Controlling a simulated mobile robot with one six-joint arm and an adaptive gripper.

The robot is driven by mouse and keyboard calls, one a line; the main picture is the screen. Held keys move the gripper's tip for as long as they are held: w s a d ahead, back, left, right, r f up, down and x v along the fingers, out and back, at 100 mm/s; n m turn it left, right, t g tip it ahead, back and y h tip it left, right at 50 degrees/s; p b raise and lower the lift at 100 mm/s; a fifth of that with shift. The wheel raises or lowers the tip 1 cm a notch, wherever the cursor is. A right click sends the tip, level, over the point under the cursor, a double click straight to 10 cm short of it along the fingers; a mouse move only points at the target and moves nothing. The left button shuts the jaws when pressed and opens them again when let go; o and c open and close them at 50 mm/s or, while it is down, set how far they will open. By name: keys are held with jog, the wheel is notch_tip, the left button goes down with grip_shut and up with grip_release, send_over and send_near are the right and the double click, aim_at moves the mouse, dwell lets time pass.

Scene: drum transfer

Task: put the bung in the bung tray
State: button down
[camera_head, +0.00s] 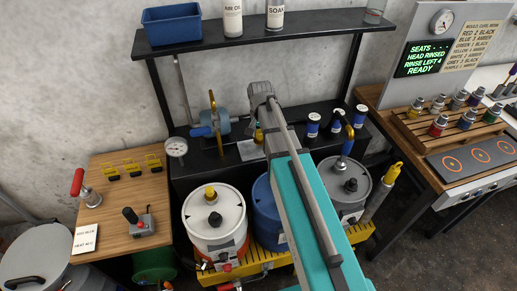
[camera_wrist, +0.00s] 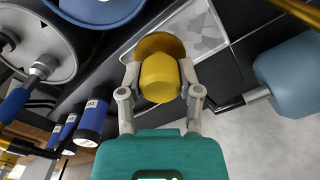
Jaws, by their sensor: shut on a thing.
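My gripper (camera_wrist: 158,75) is shut on the yellow bung (camera_wrist: 159,80), one finger on each side. The bung has a wide brass-coloured disc at its far end. In the head view a small part of the yellow bung (camera_head: 258,136) shows beside my arm, over the black bench; my fingers are hidden there. A pale grey, shallow tray (camera_wrist: 205,30), seemingly the bung tray, lies beyond the bung in the wrist view. It shows in the head view (camera_head: 247,151) on the bench behind the drums. I cannot tell the bung's height above it.
White (camera_head: 214,215), blue (camera_head: 266,205) and grey (camera_head: 350,190) drums stand in front of the bench. Dark blue canisters (camera_head: 313,125) stand right of my arm. A blue pump-like device (camera_head: 215,122) and a gauge (camera_head: 176,148) are left. A shelf (camera_head: 240,36) hangs above.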

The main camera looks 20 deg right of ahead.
jog(key=s+a+r+p, duration=0.1)
jog(key=s+r+p, duration=0.2)
jog(key=s, duration=0.4)
jog(key=shift+s+a+r, duration=0.3)
jog(key=shift+s+a, duration=0.05)
jog(key=shift+a, duration=0.05)
jog(key=shift+w, duration=0.1)
jog(key=shift+w+a+f+b, duration=0.2)
jog(key=shift+w+f+b, duration=1.3)
jog(key=shift+w, duration=0.65)
jog(key=shift+w+a+f+b, duration=0.15)
jog(key=shift+w+f+b, duration=1.3)
jog(key=shift+w, duration=0.75)
jog(key=shift+w+a+f+b, duration=0.2)
jog(key=shift+w+f+b, duration=1.25)
jog(key=shift+w, duration=0.7)
jog(key=shift+f, duration=0.15)
jog(key=shift+w+f+b, duration=0.5)
jog(key=shift+f+b, duration=0.1)
jog(key=shift+f, duration=0.05)
jog(key=shift+s+f+b, duration=0.1)
jog(key=shift+f+b, duration=1.2)
jog(key=shift+f, duration=0.05)
